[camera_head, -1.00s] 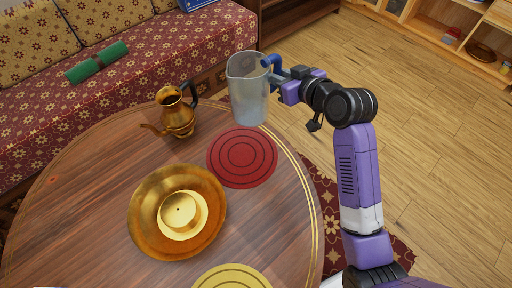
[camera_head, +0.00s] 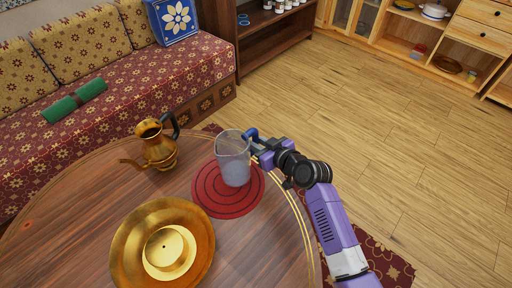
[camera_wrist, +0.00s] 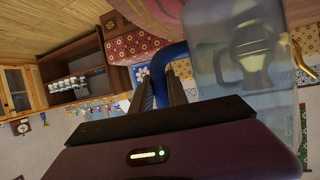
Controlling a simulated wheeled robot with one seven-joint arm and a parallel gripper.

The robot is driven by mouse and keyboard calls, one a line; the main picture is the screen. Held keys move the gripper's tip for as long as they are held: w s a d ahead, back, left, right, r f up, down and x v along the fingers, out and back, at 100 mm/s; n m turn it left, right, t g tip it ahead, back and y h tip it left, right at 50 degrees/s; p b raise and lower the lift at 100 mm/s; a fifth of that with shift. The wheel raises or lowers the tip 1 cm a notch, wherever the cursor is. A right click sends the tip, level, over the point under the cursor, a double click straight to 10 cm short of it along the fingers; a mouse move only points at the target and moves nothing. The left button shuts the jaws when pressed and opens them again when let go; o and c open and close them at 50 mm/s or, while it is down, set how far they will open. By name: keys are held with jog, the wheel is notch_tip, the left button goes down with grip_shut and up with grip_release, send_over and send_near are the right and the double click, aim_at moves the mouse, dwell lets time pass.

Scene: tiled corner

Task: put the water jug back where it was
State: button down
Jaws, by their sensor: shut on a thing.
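The water jug (camera_head: 234,165) is clear and grey with a blue handle, upright over the red round mat (camera_head: 212,204). Its base falls inside the mat's outline; I cannot tell whether it touches the mat. My gripper (camera_head: 258,146) reaches in from the right and is shut on the handle. In the wrist view, the fingers of my gripper (camera_wrist: 165,92) close on the blue handle, and the jug (camera_wrist: 285,105) fills the right side, with a pitcher showing through it.
A brass pitcher (camera_head: 157,150) stands left of the jug on the round wooden table (camera_head: 85,200). A wide brass dish (camera_head: 128,250) with a gold piece in it lies nearer me. A patterned sofa (camera_head: 150,85) stands behind the table. Open wood floor lies right.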

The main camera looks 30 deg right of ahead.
jog(key=shift+f, duration=1.2)
jog(key=shift+f+b, duration=0.1)
jog(key=shift+b, duration=0.25)
jog(key=c, duration=1.3)
grip_release()
jog(key=v, duration=1.2)
jog(key=shift+s, duration=0.1)
